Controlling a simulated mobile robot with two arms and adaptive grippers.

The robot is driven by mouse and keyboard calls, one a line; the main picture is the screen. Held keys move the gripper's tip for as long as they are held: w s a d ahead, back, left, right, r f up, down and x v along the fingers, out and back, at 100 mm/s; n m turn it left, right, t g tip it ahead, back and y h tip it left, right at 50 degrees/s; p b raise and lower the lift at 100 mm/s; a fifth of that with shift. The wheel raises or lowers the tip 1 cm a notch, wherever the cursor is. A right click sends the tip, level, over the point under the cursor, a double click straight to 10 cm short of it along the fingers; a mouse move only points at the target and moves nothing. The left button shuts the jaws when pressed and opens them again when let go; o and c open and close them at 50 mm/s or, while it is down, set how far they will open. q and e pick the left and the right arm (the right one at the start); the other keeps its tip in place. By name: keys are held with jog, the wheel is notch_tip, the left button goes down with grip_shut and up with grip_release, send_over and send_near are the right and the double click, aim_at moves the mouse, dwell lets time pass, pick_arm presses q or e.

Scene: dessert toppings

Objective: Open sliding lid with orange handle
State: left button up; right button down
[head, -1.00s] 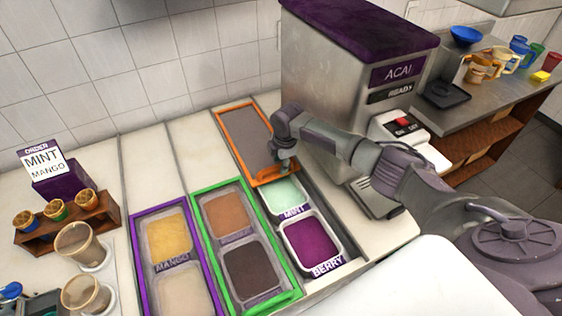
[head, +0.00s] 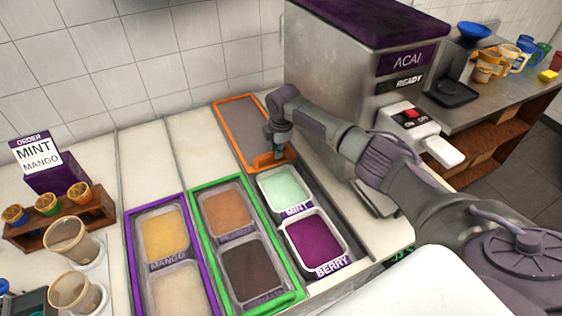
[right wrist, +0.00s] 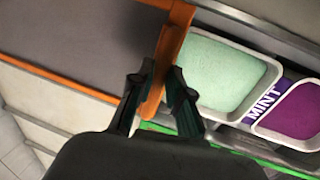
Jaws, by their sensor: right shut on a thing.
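The orange-framed sliding lid (head: 243,122) lies pushed toward the wall, at the back of its track. Its orange handle (head: 270,161) is at its near end. My right gripper (head: 277,152) is shut on the orange handle; in the right wrist view its dark fingers (right wrist: 160,95) stand on both sides of the handle bar (right wrist: 170,50). In front of the lid, the mint tub (head: 285,189) and the berry tub (head: 315,240) lie uncovered. My left gripper is not in view.
The green-framed (head: 207,222) and purple-framed (head: 133,235) bays, left of the mint and berry tubs, show their tubs uncovered. The acai machine (head: 340,75) stands close on the right. A wooden cup rack (head: 62,223) and an order sign (head: 36,153) stand at the left.

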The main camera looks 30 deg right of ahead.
jog(key=shift+w+f, duration=0.1)
jog(key=shift+w, duration=0.05)
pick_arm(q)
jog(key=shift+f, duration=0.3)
pick_arm(e)
jog(key=c, duration=1.1)
grip_release()
jog(key=r, duration=0.4)
jog(key=s+r, duration=0.1)
jog(key=r, duration=0.3)
jog(key=s+r, duration=0.1)
jog(key=r, duration=0.3)
jog(key=shift+s, duration=0.2)
